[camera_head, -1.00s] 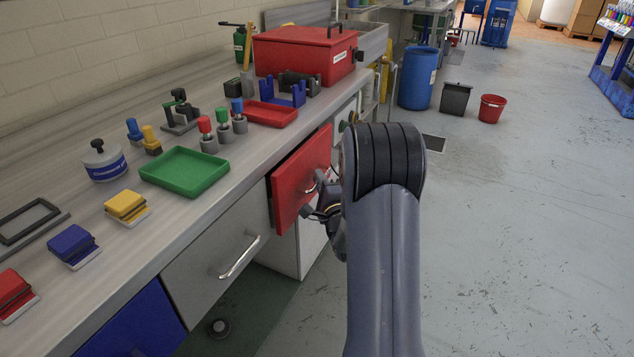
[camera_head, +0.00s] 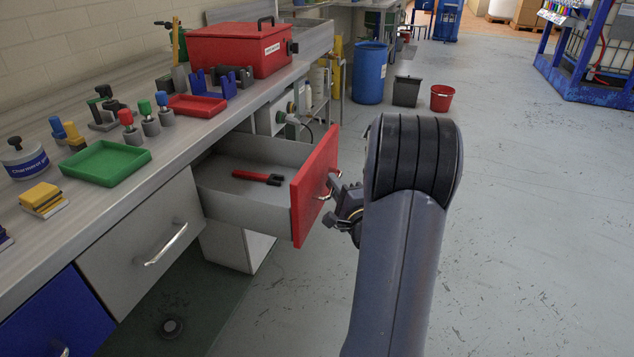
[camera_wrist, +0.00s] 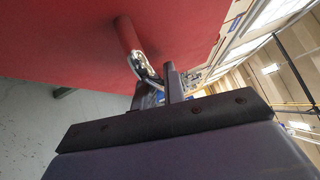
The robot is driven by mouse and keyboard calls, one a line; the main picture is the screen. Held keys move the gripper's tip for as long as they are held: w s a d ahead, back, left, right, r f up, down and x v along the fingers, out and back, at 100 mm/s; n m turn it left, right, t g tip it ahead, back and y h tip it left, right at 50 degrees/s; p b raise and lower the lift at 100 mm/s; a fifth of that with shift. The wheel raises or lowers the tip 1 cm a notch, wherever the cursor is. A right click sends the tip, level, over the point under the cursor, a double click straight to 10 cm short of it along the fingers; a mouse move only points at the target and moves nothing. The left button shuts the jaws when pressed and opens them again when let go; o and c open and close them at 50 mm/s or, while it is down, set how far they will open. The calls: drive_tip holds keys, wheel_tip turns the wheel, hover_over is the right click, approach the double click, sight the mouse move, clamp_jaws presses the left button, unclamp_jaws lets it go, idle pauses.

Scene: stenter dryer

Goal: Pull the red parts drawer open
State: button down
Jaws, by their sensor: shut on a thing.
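The red parts drawer (camera_head: 314,186) stands well out from the bench, with its grey inside showing. A red and black tool (camera_head: 258,177) lies in it. My gripper (camera_head: 336,190) is at the drawer's front, shut on its metal handle (camera_head: 325,194). In the wrist view my gripper (camera_wrist: 158,85) has its fingers at the shiny handle (camera_wrist: 142,64), close to the red drawer front (camera_wrist: 80,35). My arm partly hides the floor to the right of the drawer.
A grey drawer (camera_head: 140,240) and a blue drawer (camera_head: 55,315) are shut, nearer me. The bench top holds a green tray (camera_head: 106,163), a red tray (camera_head: 197,106) and a red toolbox (camera_head: 240,50). The floor (camera_head: 540,220) on the right is clear. A blue barrel (camera_head: 369,72) and bins stand farther back.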

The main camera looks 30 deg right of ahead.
drive_tip(key=shift+s+d, duration=0.5)
drive_tip(key=shift+s, duration=0.1)
drive_tip(key=c, duration=1.5)
unclamp_jaws()
drive_tip(key=s+a+f+p, duration=0.1)
drive_tip(key=s, duration=0.9)
drive_tip(key=shift+s+a+f, duration=0.25)
drive_tip(key=shift+s, duration=0.05)
drive_tip(key=shift+w, duration=0.1)
drive_tip(key=w+d+r+b, duration=0.1)
drive_tip(key=w, duration=0.9)
drive_tip(key=shift+w+d+r, duration=0.15)
drive_tip(key=shift+w+r, duration=0.1)
drive_tip(key=shift+w, duration=0.1)
